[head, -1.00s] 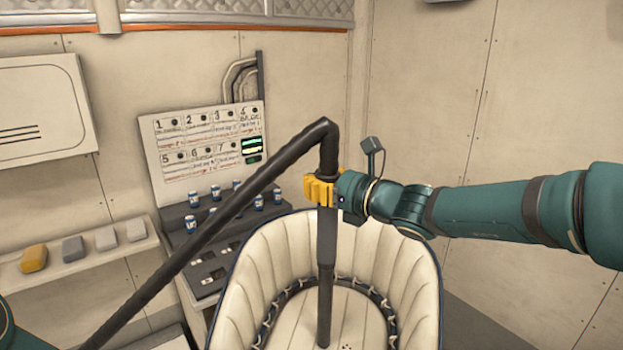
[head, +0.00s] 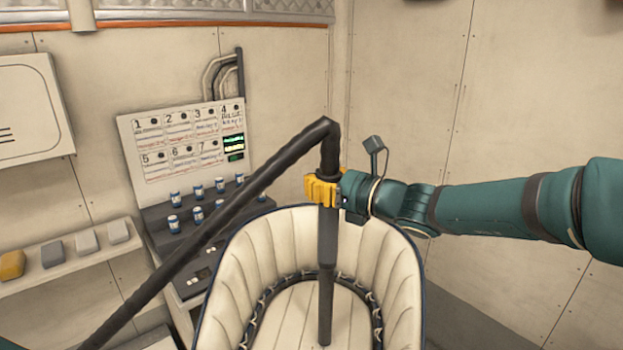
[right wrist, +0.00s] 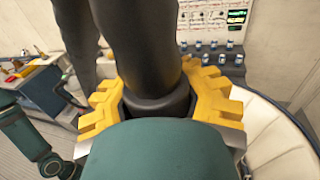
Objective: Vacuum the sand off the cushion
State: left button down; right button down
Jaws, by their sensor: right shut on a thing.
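The cream padded seat (head: 250,258) with a dark rim stands at the bottom middle of the head view. Its flat cushion (head: 292,322) lies inside a laced dark border. I cannot make out sand on it. My right gripper (head: 322,189) has its yellow fingers shut around the dark vacuum wand (head: 327,250). The wand hangs upright over the cushion; I cannot tell whether its lower end touches. The dark hose (head: 215,228) bends at the top and runs down to the left. The right wrist view shows the fingers around the dark tube (right wrist: 140,50). My left gripper is not in view.
A shelf (head: 90,258) with several small blocks runs along the left wall. Behind the seat, a console (head: 160,222) holds several blue-and-white cans below a numbered board (head: 185,145). Bare walls close in at the right.

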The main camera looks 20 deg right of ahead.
jog(key=shift+s+d, duration=0.5)
jog(key=shift+d, duration=0.2)
dwell(0.5)
jog(key=shift+w+a, duration=0.1)
jog(key=shift+a, duration=0.05)
dwell(0.5)
jog(key=shift+w+a+b, duration=0.35)
jog(key=shift+w+a, duration=0.05)
jog(key=shift+a, duration=0.25)
jog(key=shift+w+a+b, duration=0.3)
jog(key=shift+w+a, duration=0.1)
jog(key=shift+a, duration=0.2)
jog(key=shift+s+d, duration=0.1)
dwell(0.6)
